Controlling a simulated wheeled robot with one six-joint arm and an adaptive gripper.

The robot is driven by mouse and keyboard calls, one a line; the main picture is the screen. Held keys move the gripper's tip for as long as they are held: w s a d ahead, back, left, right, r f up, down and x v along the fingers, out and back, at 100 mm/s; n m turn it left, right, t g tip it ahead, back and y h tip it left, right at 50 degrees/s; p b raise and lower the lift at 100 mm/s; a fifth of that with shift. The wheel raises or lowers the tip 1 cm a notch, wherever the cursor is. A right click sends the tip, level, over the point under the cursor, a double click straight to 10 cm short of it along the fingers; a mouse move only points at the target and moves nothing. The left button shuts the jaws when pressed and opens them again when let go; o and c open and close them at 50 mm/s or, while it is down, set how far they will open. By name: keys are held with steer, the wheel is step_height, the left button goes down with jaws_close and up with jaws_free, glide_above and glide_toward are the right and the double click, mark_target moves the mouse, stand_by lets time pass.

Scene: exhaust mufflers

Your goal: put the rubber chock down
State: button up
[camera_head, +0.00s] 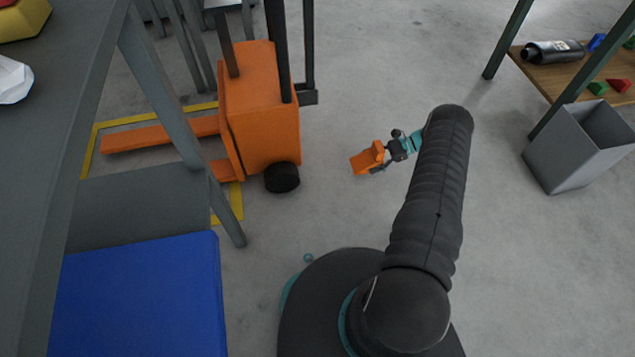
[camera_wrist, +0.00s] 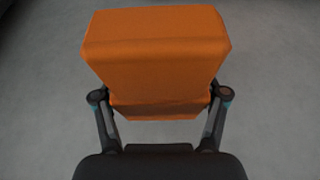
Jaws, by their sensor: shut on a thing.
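The orange rubber chock (camera_head: 368,158) is held at the end of my arm, over the grey floor in the head view. In the wrist view the chock (camera_wrist: 155,50) fills the upper middle, with its wide end away from me and its narrower end between the fingers. My gripper (camera_head: 384,155) is shut on it; in the wrist view the gripper's fingers (camera_wrist: 160,108) sit on either side of the chock. The fingertips are partly hidden by the chock. I cannot tell how high it is above the floor.
An orange pallet jack (camera_head: 262,110) with a black wheel stands left of my gripper, by yellow floor lines. A grey bin (camera_head: 570,160) and a wooden shelf (camera_head: 545,75) are at the right. A blue box (camera_head: 140,295) is lower left. Open floor surrounds the chock.

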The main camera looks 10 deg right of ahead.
steer(key=shift+s+a+f, duration=0.1)
steer(key=shift+a, duration=0.25)
steer(key=p, duration=0.2)
glide_above(322, 180)
steer(key=shift+d, duration=0.25)
steer(key=shift+a+f+b, duration=0.15)
steer(key=shift+f, duration=0.75)
steer(key=shift+a+f+b, duration=0.1)
steer(key=shift+f+b, duration=0.05)
steer(key=shift+f, duration=0.75)
steer(key=shift+f+b, duration=0.2)
steer(key=shift+b, duration=0.1)
steer(key=o, duration=1.4)
steer(key=shift+o, duration=0.2)
steer(key=shift+r, duration=0.15)
